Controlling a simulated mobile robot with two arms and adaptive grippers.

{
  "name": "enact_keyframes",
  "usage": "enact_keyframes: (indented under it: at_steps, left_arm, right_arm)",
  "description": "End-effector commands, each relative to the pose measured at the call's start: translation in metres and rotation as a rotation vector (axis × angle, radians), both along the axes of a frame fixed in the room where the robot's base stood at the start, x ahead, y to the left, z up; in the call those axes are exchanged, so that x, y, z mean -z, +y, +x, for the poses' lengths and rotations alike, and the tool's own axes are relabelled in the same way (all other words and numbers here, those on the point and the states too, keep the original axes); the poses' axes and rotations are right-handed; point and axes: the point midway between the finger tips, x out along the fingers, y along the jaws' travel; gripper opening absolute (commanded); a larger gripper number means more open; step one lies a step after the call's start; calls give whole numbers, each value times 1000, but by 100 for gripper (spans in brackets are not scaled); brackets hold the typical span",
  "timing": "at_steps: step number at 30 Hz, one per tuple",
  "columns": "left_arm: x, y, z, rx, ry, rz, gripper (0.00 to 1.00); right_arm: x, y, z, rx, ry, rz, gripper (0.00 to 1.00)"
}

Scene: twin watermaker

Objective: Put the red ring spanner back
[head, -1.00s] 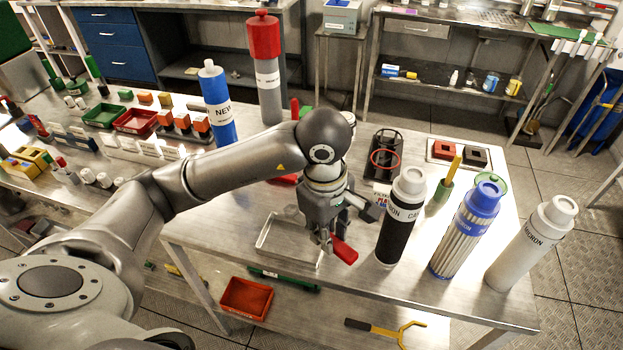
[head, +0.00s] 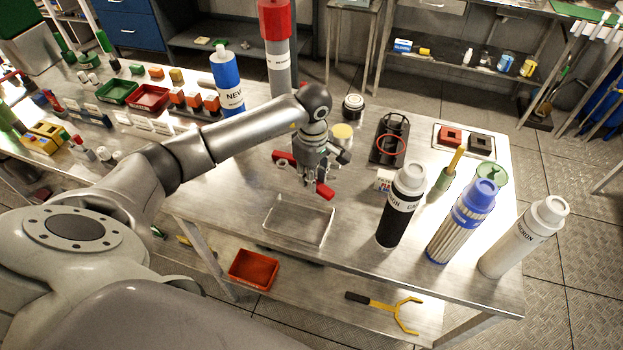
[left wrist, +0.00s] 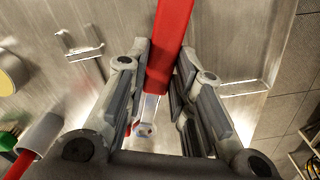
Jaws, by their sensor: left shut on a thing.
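The red ring spanner shows in the head view as a red handle (head: 325,191) jutting from my left gripper (head: 313,180). In the left wrist view, the spanner's red handle (left wrist: 172,40) runs between the fingers of my left gripper (left wrist: 165,85), which is shut on it. A shiny metal end (left wrist: 147,128) shows below the handle between the fingers. The gripper is above the table, just behind the clear tray (head: 268,228). I cannot tell the exact height. My right gripper is not in view.
Another red piece (head: 284,157) lies just left of the gripper. A black rack with a red ring (head: 391,147) and several tall filter cartridges (head: 400,205) stand to the right. A blue bottle (head: 228,82) stands behind the arm. A U-shaped metal piece (left wrist: 80,47) shows in the wrist view.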

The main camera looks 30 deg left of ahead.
Motion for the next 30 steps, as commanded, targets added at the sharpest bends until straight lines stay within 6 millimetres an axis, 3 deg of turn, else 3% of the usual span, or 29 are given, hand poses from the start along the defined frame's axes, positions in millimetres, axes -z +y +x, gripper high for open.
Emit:
enact_keyframes:
  at_steps: [7, 13, 20, 21, 23, 30]
  left_arm:
    - [11, 7, 8, -2, 0, -1, 0]
    - [39, 7, 8, -1, 0, -2, 0]
    - [43, 7, 8, 1, -1, -1, 0]
    - [44, 7, 8, 1, 0, -1, 24]
    - [43, 7, 8, 0, 0, -1, 32]
    - [43, 7, 8, 0, -1, -1, 32]
  right_arm:
    - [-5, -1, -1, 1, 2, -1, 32]
    - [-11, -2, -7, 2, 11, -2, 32]
    - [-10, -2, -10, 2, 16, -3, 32]
    - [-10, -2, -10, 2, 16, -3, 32]
    - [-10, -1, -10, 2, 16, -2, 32]
    - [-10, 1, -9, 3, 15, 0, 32]
